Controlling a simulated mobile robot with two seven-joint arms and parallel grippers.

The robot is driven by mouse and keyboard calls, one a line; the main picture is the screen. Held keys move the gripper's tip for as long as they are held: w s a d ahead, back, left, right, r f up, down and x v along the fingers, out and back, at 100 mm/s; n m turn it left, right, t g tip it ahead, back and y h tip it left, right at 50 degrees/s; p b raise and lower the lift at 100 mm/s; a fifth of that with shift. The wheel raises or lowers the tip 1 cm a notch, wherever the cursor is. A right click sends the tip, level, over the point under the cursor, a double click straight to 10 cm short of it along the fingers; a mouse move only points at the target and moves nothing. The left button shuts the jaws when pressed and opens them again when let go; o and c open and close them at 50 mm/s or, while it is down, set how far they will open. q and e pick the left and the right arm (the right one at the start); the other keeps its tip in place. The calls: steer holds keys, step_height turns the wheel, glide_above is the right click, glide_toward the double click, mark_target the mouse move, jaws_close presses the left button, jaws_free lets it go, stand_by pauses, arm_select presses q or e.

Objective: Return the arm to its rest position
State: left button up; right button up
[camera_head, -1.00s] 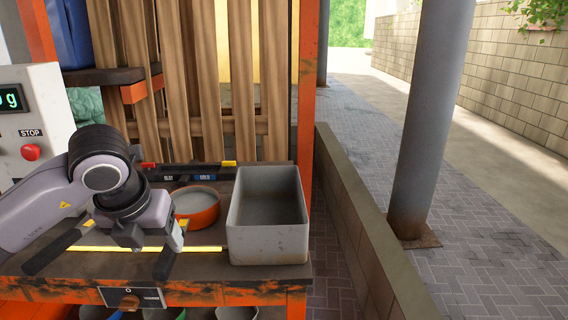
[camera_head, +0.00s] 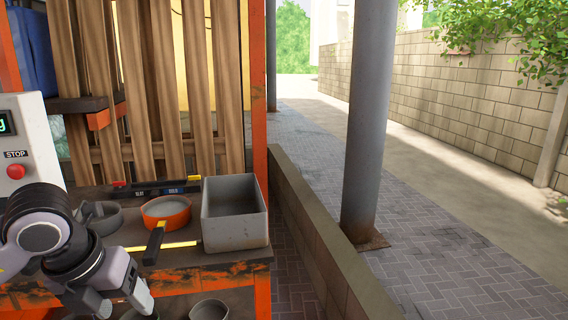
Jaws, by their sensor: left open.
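My left arm comes in from the left edge, and its gripper (camera_head: 122,306) points down at the lower left of the head view. The gripper is open, with nothing seen between its fingers, and it is in front of the orange workbench (camera_head: 225,270), low near its front edge. Its fingertips run close to the bottom of the picture. My right gripper is not in view.
On the bench stand a grey open bin (camera_head: 235,230), an orange round dish (camera_head: 167,213) and a grey ring-like part (camera_head: 101,219). A black-and-yellow handle (camera_head: 154,243) lies near the front. A low wall (camera_head: 315,230) and grey post (camera_head: 365,130) are to the right.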

arm_select(q)
steer(key=s+d+r+m+g+h+p, duration=0.15)
steer(key=s+d+h, duration=0.25)
steer(key=d+h, duration=0.5)
steer(key=s+d+g+h+p, duration=0.1)
steer(key=s+d+g+h, duration=0.2)
steer(key=d+h, duration=0.55)
steer(key=w+a+n+t+y+p, duration=0.25)
steer(key=w+n+t, duration=0.35)
steer(key=n+t, duration=1.1)
steer(key=a+f+n+t+y+p, duration=0.1)
steer(key=a+f+n+t+y, duration=0.1)
steer(key=a+f+n+y, duration=0.5)
steer(key=s+a+f+n+g+y, duration=0.1)
steer(key=s+f+n+g+y, duration=0.2)
steer(key=f, duration=0.6)
steer(key=s+a+f+n+g+y+p, duration=0.1)
steer(key=s+a+f+n+g+y, duration=0.1)
steer(key=s+f+n, duration=0.4)
step_height(320, 180, down, 4)
steer(key=s+g+y, duration=0.1)
steer(key=s+g, duration=0.1)
steer(key=shift+s+r+n+y, duration=0.2)
steer(key=shift+s+n+y, duration=0.15)
steer(key=shift+s+y, duration=0.05)
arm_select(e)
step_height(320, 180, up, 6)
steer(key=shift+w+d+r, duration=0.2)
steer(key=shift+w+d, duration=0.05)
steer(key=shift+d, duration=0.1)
